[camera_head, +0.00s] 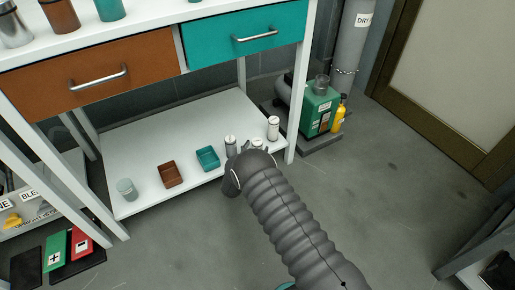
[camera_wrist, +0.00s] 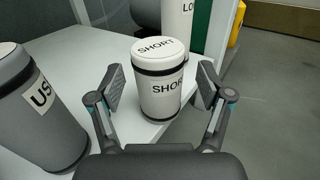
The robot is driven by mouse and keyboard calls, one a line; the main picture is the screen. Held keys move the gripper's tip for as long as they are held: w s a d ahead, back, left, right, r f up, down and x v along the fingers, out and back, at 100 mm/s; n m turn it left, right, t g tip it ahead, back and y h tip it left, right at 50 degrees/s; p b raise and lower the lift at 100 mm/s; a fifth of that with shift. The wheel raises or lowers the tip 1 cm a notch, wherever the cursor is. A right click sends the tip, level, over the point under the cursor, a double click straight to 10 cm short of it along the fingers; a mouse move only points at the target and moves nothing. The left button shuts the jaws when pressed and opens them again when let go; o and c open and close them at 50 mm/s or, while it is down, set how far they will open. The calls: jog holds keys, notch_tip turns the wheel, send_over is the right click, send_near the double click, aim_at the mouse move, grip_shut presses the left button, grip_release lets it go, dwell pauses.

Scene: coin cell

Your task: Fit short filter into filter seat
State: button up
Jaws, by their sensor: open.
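The short filter (camera_wrist: 160,80) is a white cylinder with dark bands, labelled SHORT on lid and side. It stands upright near the edge of the white lower shelf (camera_wrist: 75,60). My gripper (camera_wrist: 161,88) is open, with one finger on each side of the filter and visible gaps between. In the head view the short filter (camera_head: 257,143) is mostly hidden behind my arm and wrist. I cannot clearly identify the filter seat; a green machine (camera_head: 318,108) with a grey cylindrical part on top stands on the floor to the right.
A grey canister labelled "US" (camera_wrist: 38,115) stands close left of my gripper. A taller white canister labelled "LO" (camera_wrist: 185,22) stands behind the short filter. Brown (camera_head: 170,175) and teal (camera_head: 208,158) trays sit further left on the shelf. A yellow bottle (camera_head: 339,115) is beside the machine. Floor at right is clear.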

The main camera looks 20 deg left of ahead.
jog(key=shift+w, duration=0.6)
jog(key=c, duration=1.3)
